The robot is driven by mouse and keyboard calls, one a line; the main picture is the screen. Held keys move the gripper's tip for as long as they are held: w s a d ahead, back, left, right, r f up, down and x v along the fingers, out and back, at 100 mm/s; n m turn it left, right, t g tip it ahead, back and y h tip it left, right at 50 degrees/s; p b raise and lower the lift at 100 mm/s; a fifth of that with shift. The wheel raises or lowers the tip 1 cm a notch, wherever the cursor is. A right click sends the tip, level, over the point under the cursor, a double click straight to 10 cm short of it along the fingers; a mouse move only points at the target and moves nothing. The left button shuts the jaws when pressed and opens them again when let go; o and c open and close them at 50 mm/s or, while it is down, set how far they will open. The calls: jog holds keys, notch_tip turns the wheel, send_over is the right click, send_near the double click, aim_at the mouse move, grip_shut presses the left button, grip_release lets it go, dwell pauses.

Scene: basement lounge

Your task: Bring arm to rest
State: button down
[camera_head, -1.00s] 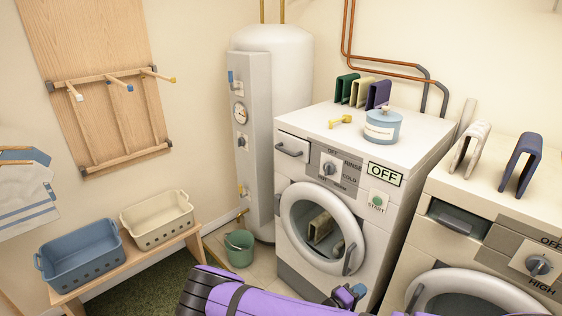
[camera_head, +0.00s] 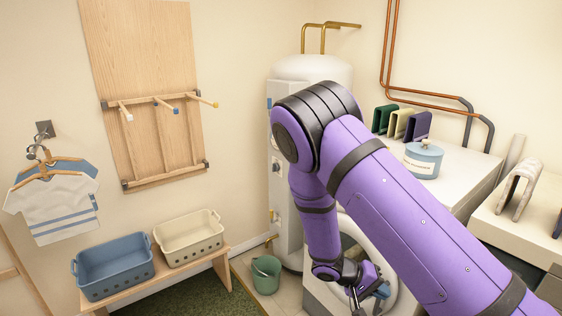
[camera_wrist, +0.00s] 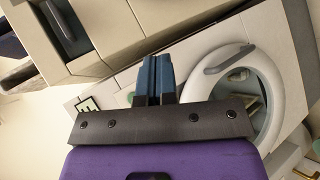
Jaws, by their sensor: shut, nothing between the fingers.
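My purple arm is raised and bent across the right half of the head view, its forearm hanging down. My gripper (camera_head: 368,296) is low in front of the washing machine (camera_head: 458,178) and partly cut by the lower edge. In the wrist view my gripper (camera_wrist: 154,72) shows its two blue fingers together, shut with nothing between them. The washer's round door (camera_wrist: 285,85) is to the right of the fingers there, with a pale item behind its glass. My arm hides much of the washer's front in the head view.
A blue basket (camera_head: 115,268) and a cream basket (camera_head: 188,238) stand on a wooden bench (camera_head: 215,256) at left. A green bucket (camera_head: 266,276) is on the floor. A blue canister (camera_head: 422,160) stands on the washer. A white boiler (camera_head: 310,69) is behind my arm.

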jog(key=s+d+r+m+y, duration=0.1)
jog(key=s+r+y, duration=0.25)
jog(key=r, duration=0.95)
jog(key=s+d+r+y, duration=0.15)
jog(key=r+y, duration=0.35)
jog(key=r, duration=0.8)
jog(key=s+d+r+n+t+y, duration=0.1)
jog(key=s+r+t+y, duration=0.2)
jog(key=s+r, duration=1.2)
jog(key=shift+s+r+n+t, duration=0.25)
jog(key=shift+s+n+t, duration=0.15)
jog(key=shift+s+t, duration=1.2)
jog(key=c, duration=1.8)
grip_release()
jog(key=shift+w, duration=0.3)
jog(key=shift+c, duration=0.2)
